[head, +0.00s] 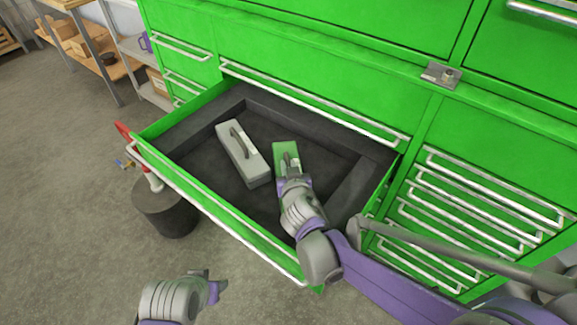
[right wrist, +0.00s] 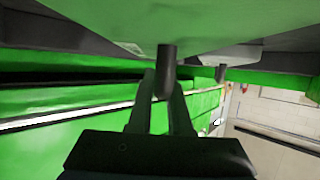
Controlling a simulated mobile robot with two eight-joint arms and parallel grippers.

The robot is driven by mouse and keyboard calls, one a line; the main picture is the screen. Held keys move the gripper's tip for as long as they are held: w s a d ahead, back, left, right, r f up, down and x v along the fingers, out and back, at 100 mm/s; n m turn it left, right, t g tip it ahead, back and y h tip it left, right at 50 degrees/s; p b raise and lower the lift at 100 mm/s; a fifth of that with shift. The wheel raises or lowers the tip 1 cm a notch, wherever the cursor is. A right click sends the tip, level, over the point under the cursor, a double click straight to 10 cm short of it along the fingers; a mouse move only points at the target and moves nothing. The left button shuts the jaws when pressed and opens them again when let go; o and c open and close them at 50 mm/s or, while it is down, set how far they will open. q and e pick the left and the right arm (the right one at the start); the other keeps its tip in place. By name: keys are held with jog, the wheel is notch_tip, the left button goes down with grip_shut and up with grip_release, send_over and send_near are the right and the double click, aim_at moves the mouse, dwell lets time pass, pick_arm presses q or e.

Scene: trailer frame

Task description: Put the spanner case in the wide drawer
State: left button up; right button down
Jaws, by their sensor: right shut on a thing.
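The wide drawer (head: 215,222) of the green cabinet is pulled open, with a dark lined inside. My right gripper (head: 290,163) is over the drawer and shut on the handle of a green case, which I take as the spanner case (head: 286,148). In the right wrist view the fingers (right wrist: 166,88) close on a dark handle post below the green case face (right wrist: 230,18). Whether the case touches the drawer floor cannot be told. My left gripper (head: 216,281) is low in the head view, outside the drawer, with its fingers apart and empty.
A grey case (head: 243,155) with a handle lies in the drawer, left of the green case. A dark round bin (head: 166,208) with a red-handled tool stands beside the drawer's left corner. Narrow shut drawers (head: 470,205) are at the right. The floor at left is clear.

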jog(key=c, duration=0.8)
grip_release()
jog(key=shift+c, duration=0.2)
jog(key=shift+s+r, duration=0.15)
jog(key=shift+s, duration=0.1)
jog(key=p+v, duration=0.1)
jog(key=v, duration=0.6)
